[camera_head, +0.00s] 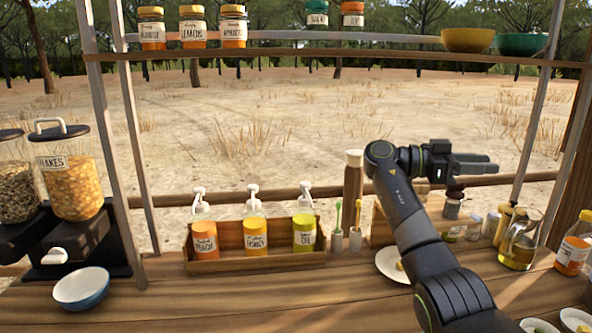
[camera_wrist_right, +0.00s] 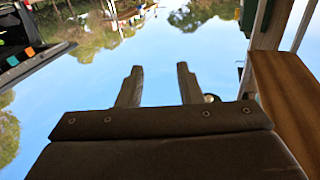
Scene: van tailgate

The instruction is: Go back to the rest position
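My right gripper (camera_head: 470,164) is raised above the right part of the counter in the head view, pointing to the right. In the right wrist view its two fingers (camera_wrist_right: 157,85) stand apart with only sky between them, so it is open and empty. My right arm comes up from the lower right of the head view. It hides part of the rack and jars behind it. My left gripper is not in view.
The wooden counter (camera_head: 240,300) carries a blue bowl (camera_head: 81,287), cereal dispensers (camera_head: 75,188), a wooden pump-bottle box (camera_head: 275,262), a white plate (camera_head: 391,265) and an oil jug (camera_head: 518,245). A shelf (camera_head: 340,53) with jars and bowls runs above. A wooden post (camera_wrist_right: 285,100) stands right in the wrist view.

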